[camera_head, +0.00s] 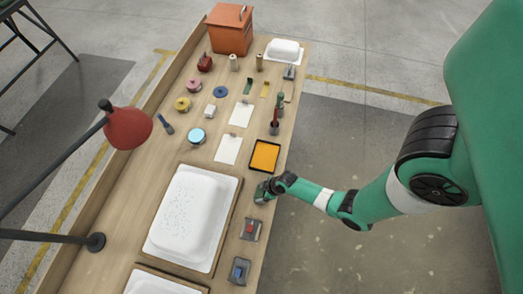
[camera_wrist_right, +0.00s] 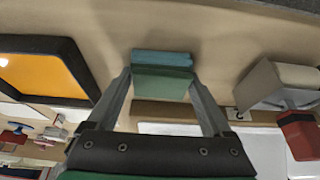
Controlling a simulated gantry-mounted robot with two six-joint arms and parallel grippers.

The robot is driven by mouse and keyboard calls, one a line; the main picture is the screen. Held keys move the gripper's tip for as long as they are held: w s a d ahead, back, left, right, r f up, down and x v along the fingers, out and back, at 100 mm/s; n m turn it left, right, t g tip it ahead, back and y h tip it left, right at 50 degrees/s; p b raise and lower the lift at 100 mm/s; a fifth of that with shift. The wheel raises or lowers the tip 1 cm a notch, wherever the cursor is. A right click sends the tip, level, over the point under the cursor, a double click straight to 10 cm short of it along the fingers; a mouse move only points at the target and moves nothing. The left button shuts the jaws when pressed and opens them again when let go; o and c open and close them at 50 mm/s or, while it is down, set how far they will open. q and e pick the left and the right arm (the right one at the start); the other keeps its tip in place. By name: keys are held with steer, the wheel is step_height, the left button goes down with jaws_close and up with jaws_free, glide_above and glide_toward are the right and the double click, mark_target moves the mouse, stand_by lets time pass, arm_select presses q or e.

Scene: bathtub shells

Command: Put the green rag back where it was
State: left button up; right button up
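The green rag (camera_wrist_right: 162,84) shows in the right wrist view as a small folded green block between the two fingers of my right gripper (camera_wrist_right: 161,78). The fingers meet its two sides, and it fills the gap. A blue-teal layer (camera_wrist_right: 163,58) shows at its far edge; I cannot tell whether the two are touching. In the head view my right gripper (camera_head: 263,191) is low at the right edge of the bench, beside the white basin's board and below the orange tray. The rag is small and partly hidden there. My left gripper is not in view.
The orange tray (camera_head: 252,155) with black rim is just beyond the gripper. A white tub shell (camera_head: 191,219) on a board lies left of it. Small fixtures with red (camera_head: 250,229) and blue (camera_head: 239,271) parts are nearer. A red lamp (camera_head: 128,128) overhangs the left side.

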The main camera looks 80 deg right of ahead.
steer(key=shift+o, duration=1)
steer(key=shift+r, duration=0.1)
steer(key=shift+s+r+p, duration=0.1)
steer(key=shift+r+p, duration=0.2)
steer(key=shift+p, duration=0.05)
steer(key=p+v, duration=0.6)
steer(key=v, duration=0.5)
steer(key=shift+r, duration=0.25)
steer(key=shift+s, duration=0.1)
